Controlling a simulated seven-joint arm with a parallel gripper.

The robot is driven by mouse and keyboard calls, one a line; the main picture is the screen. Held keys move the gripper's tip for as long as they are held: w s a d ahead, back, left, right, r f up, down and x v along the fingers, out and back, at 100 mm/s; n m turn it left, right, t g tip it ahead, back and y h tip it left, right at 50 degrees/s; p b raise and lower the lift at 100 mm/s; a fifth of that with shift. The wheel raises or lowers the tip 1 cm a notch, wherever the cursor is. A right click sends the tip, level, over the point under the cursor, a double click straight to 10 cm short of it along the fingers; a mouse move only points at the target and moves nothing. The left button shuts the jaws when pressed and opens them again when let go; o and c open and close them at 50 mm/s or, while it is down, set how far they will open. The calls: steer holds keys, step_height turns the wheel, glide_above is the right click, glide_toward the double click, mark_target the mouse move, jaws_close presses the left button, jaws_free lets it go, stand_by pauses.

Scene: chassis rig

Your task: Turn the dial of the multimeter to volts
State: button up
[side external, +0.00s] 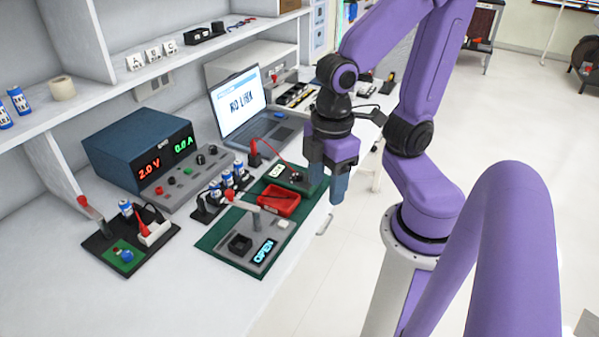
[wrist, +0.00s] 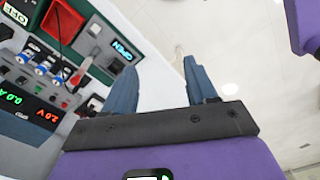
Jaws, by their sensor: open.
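The multimeter (side external: 283,173) is a small dark device with a pale screen, near the table's front edge in the side view. A small dial (side external: 297,177) seems to sit on its right part; its setting is too small to read. In the wrist view the pale screen (wrist: 15,13) shows at the top left corner, and I cannot make out the dial there. My gripper (side external: 328,190) is open and empty, pointing down just right of the multimeter and apart from it. In the wrist view my gripper's fingers (wrist: 162,70) are spread over the table's edge and floor.
A red tray (side external: 280,200) and a fixture with an OPEN display (side external: 264,252) lie near the multimeter. A red lead (side external: 270,158) runs behind it. A laptop (side external: 240,105), a blue power supply (side external: 140,145) and several batteries (side external: 228,180) stand farther back.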

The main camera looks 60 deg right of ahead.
steer(key=w+d+f+m, duration=0.1)
steer(key=w+d+m, duration=0.15)
steer(key=w, duration=0.65)
steer(key=m, duration=0.5)
glide_above(299, 173)
step_height(299, 173, down, 7)
step_height(299, 173, down, 17)
steer(key=shift+f, duration=0.1)
steer(key=c, duration=1.1)
